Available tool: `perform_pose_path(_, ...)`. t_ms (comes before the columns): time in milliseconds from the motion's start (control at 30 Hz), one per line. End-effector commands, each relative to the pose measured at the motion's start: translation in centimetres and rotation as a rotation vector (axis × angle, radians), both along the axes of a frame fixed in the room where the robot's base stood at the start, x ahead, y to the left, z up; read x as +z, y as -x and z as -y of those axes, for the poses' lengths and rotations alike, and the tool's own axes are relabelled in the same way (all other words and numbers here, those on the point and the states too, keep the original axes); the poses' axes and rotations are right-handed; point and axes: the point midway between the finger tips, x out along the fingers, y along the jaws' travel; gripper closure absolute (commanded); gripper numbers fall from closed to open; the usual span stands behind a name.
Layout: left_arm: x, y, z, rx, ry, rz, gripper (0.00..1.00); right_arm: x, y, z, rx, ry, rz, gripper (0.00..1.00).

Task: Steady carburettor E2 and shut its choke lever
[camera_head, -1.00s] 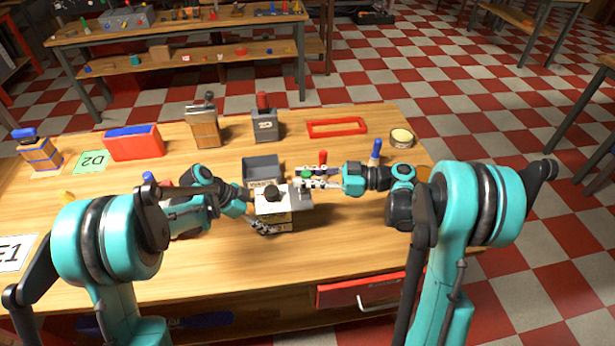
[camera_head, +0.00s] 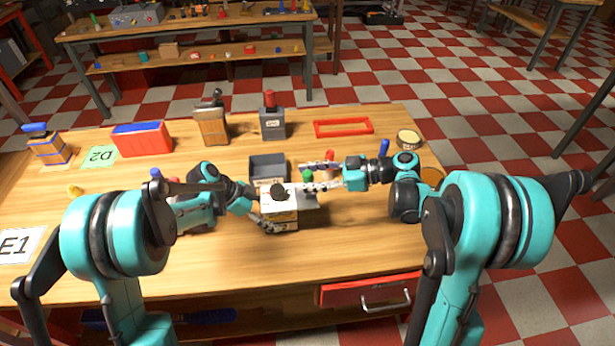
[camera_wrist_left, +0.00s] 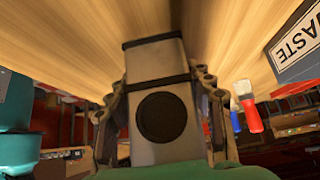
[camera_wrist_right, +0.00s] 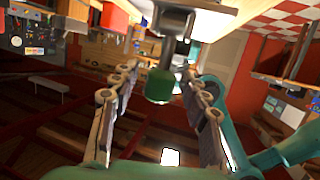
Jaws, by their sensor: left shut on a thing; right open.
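Carburettor E2 (camera_head: 303,203) is a pale box with a dark round part on top, standing near the middle of the workbench. My left gripper (camera_head: 262,222) is shut on its body from the left. In the left wrist view the grey body (camera_wrist_left: 158,65), with a black disc on its face, sits between the two fingers. The choke lever's green knob (camera_head: 307,176) shows at the carburettor's right back. My right gripper (camera_head: 313,187) is open beside it. In the right wrist view the green knob (camera_wrist_right: 160,85) on its grey stem lies between the open fingers, with gaps on both sides.
A dark grey open bin (camera_head: 268,168) stands just behind the carburettor. A red-topped object (camera_head: 329,163) and a blue-topped one (camera_head: 384,148) stand near my right gripper. A red frame (camera_head: 343,127) lies farther back. The bench front is clear.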

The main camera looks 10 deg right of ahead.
Motion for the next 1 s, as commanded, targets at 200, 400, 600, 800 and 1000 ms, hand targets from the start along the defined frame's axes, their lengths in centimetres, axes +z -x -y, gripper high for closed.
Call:
perform_pose_path(200,0.0,0.0,0.0,0.000,0.000,0.001,0.73,0.8,0.7,2.9,-0.004,0.000,0.000,0.54)
perform_pose_path(400,0.0,0.0,0.0,0.000,0.000,0.001,0.73,2.0,1.8,7.0,-0.005,0.001,0.000,0.54)
perform_pose_path(600,0.0,0.0,0.0,0.000,0.000,0.001,0.73,2.9,2.7,10.0,-0.002,0.001,-0.001,0.54)
perform_pose_path(800,0.0,0.0,0.0,0.001,0.000,0.001,0.73,3.2,3.0,11.0,-0.001,0.001,0.000,0.54)
perform_pose_path(1000,0.0,0.0,0.0,0.001,0.000,0.001,0.73,3.2,3.1,11.0,0.000,0.001,0.000,0.54)
